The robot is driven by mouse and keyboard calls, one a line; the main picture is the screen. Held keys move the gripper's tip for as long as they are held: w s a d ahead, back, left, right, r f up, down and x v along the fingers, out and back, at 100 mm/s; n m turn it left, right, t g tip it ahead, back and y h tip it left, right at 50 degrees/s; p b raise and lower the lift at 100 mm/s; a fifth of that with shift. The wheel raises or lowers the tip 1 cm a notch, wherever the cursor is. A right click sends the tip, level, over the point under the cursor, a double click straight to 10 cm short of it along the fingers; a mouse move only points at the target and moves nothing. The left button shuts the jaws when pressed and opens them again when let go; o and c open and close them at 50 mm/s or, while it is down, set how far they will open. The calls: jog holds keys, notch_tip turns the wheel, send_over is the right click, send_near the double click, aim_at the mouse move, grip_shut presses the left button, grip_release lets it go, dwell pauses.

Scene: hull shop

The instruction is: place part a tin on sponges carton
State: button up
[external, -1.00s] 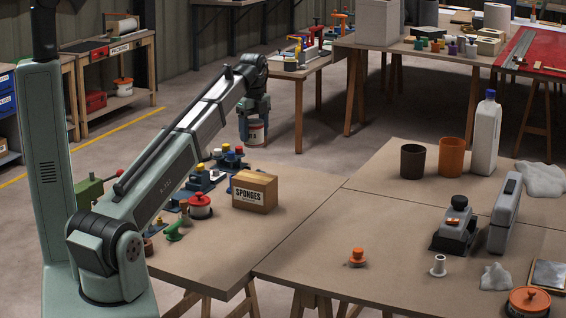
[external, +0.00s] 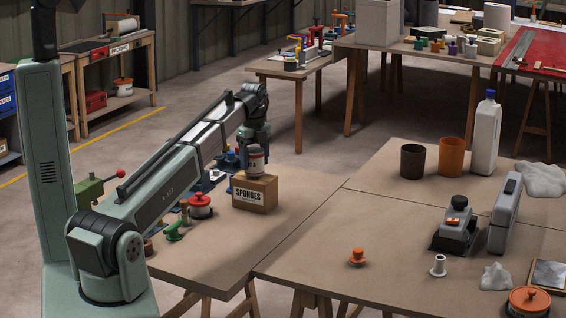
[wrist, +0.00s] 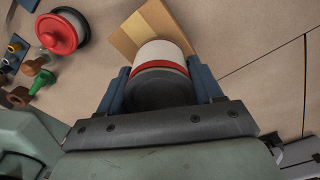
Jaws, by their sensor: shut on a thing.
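The part A tin, a pale round tin with a red band and a dark grey end, shows below my gripper in the external view (external: 256,170) and between the fingers in the wrist view (wrist: 160,54). My gripper (external: 254,148) is shut on it, with blue fingers on either side in the wrist view (wrist: 159,75). The tin is upright at the top of the brown sponges carton (external: 254,197). I cannot tell whether they touch.
A red-lidded tub (external: 200,207) stands left of the carton, with a green piece (external: 174,232) and several small parts nearby. The bench (external: 225,250) is clear in front of the carton. An orange cup (external: 451,157) stands farther right.

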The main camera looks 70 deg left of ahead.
aim_at(254, 150)
jog(key=shift+f, duration=0.5)
jog(key=o, duration=1.3)
jog(key=shift+f, duration=0.15)
notch_tip(254, 150, up, 12)
jog(key=shift+r, duration=0.2)
